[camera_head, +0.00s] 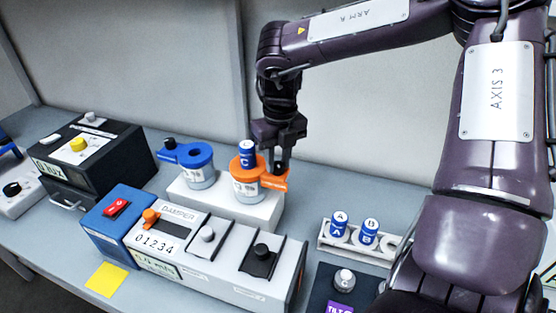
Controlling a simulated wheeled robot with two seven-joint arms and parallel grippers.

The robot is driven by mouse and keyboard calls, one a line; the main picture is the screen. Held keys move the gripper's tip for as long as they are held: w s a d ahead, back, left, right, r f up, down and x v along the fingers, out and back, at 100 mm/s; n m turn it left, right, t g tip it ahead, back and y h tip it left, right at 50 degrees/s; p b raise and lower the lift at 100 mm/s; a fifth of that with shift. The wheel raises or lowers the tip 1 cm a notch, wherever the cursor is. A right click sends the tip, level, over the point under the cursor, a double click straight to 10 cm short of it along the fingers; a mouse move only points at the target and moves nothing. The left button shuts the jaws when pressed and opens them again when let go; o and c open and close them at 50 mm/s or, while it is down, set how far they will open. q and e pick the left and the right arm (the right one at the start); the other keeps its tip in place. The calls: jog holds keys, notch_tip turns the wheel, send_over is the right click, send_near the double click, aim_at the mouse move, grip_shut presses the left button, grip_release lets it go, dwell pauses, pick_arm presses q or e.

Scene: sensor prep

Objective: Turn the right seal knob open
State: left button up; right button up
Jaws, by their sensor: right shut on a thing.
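Two small vessels stand on a white block (262,214) at the back of the bench. The right vessel has an orange collar, the right seal (240,171), with an orange handle that reaches to the right. A blue-and-white sensor marked C (246,152) stands upright in its top. My right gripper (279,168) points down at the right side of this vessel, shut on the orange handle. The fingertips are partly hidden by the handle. The left vessel has a blue collar (193,155) with a blue arm and dark knob to its left. My left gripper is not in view.
A white rack (350,243) holds sensors A (338,222) and B (369,230) at the right. A black box (110,148) with a yellow knob stands at the left.

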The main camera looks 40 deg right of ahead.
jog(key=m+b, duration=0.1)
jog(key=m, duration=0.2)
jog(key=shift+m, duration=0.3)
jog(key=m+b, duration=0.2)
jog(key=m, duration=0.2)
jog(key=shift+m, duration=0.3)
jog(key=m+b, duration=0.1)
jog(key=m, duration=0.3)
jog(key=shift+b, duration=0.3)
jog(key=shift+r+m+b, duration=0.1)
jog(key=shift+m+b, duration=0.45)
jog(key=shift+m, duration=1.45)
jog(key=shift+t+h, duration=0.3)
jog(key=o, duration=1)
